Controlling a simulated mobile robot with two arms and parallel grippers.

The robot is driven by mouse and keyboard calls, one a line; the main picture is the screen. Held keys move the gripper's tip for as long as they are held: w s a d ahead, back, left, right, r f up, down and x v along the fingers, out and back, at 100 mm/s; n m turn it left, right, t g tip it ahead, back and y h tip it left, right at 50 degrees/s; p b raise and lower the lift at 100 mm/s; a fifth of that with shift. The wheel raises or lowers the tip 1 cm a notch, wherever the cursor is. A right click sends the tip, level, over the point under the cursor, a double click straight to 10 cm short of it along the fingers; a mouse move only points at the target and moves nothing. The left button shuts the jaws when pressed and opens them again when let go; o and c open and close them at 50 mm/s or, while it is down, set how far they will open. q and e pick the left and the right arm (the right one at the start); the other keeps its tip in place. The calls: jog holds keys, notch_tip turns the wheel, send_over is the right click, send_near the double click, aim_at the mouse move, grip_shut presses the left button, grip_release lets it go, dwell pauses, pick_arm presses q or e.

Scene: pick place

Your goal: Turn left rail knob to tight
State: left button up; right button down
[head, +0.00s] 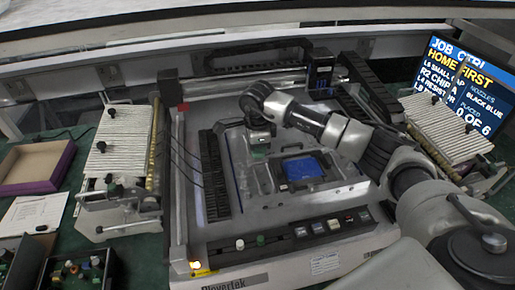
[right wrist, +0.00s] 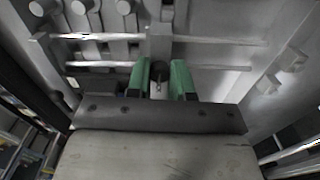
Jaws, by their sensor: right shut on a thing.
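My right arm comes in from the right in the head view, and its gripper (head: 259,150) points down at the left part of the board area inside the machine. In the right wrist view, the green fingers of the right gripper (right wrist: 160,82) stand on both sides of the small dark left rail knob (right wrist: 160,72), shut on it. In the head view the knob is hidden by the gripper. A blue board (head: 303,168) in a dark frame lies to the right of the gripper. My left gripper is not in view.
The machine's front panel (head: 285,237) has several knobs and buttons. Feeder banks stand at the left (head: 122,140) and right (head: 448,128). A screen (head: 465,75) stands at the back right. An open box (head: 36,165) and a sheet of paper (head: 36,212) lie at the left.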

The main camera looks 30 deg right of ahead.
jog(key=m+b, duration=0.1)
jog(key=m, duration=0.3)
jog(key=shift+m+b, duration=0.35)
jog(key=shift+m, duration=0.05)
jog(key=m+b, duration=0.1)
jog(key=m, duration=0.5)
jog(key=shift+w+d, duration=0.1)
jog(key=shift+w, duration=0.05)
jog(key=m, duration=0.6)
jog(key=shift+d+r+m+b, duration=0.1)
jog(key=shift+m+b, duration=0.2)
jog(key=m, duration=0.5)
jog(key=shift+d+m, duration=0.1)
jog(key=shift+m, duration=0.2)
jog(key=c, duration=1)
grip_release()
notch_tip(320, 180, up, 11)
jog(key=b, duration=0.1)
jog(key=shift+b, duration=0.3)
